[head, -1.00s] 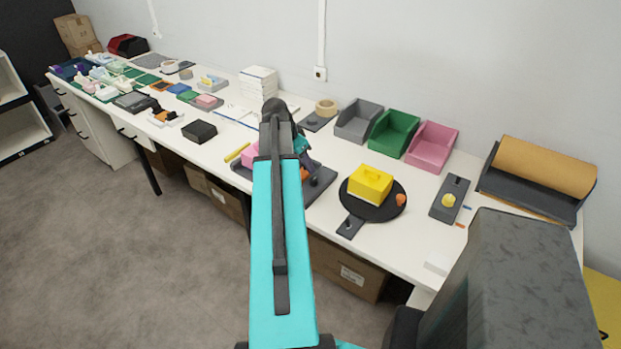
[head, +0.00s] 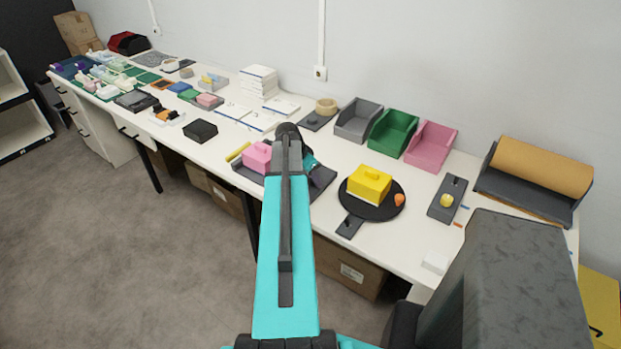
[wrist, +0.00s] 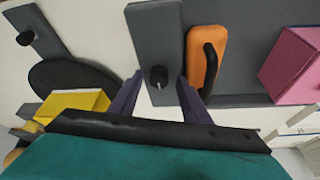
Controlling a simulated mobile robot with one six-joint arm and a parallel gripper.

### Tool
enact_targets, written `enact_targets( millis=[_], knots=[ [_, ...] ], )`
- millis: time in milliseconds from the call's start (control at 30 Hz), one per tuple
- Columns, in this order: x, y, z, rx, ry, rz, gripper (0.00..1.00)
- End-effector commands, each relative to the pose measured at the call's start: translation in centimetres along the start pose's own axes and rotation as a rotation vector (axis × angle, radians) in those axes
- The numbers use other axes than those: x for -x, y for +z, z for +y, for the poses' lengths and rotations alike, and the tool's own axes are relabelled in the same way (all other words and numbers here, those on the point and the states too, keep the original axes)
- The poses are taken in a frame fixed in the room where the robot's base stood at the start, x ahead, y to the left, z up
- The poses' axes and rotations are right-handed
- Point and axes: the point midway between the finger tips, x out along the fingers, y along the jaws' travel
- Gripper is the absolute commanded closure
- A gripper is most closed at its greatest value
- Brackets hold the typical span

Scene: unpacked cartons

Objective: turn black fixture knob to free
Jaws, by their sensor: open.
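The black fixture knob (wrist: 158,76) is a small dark post on a grey plate (wrist: 155,30) in the wrist view. My gripper (wrist: 160,79) is open, with one purple finger on each side of the knob. Contact between fingers and knob cannot be made out. An orange piece with a black handle (wrist: 205,62) lies just right of the plate, close to the right finger. In the head view my arm hides the knob and gripper; the dark grey base (head: 321,181) shows partly beside the arm.
A pink block (head: 257,157) sits left of my arm. A yellow box (head: 369,184) stands on a black round plate (head: 378,212) to the right, with another black knob (wrist: 25,38) on its grey tab. Grey, green and pink bins line the wall.

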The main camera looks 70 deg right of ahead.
Motion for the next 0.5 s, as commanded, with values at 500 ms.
enact_targets(
  millis=[500],
  knots=[
    [-0.32, 0.00, 0.00, 0.000, 0.000, 0.000, 0.77]
  ],
)
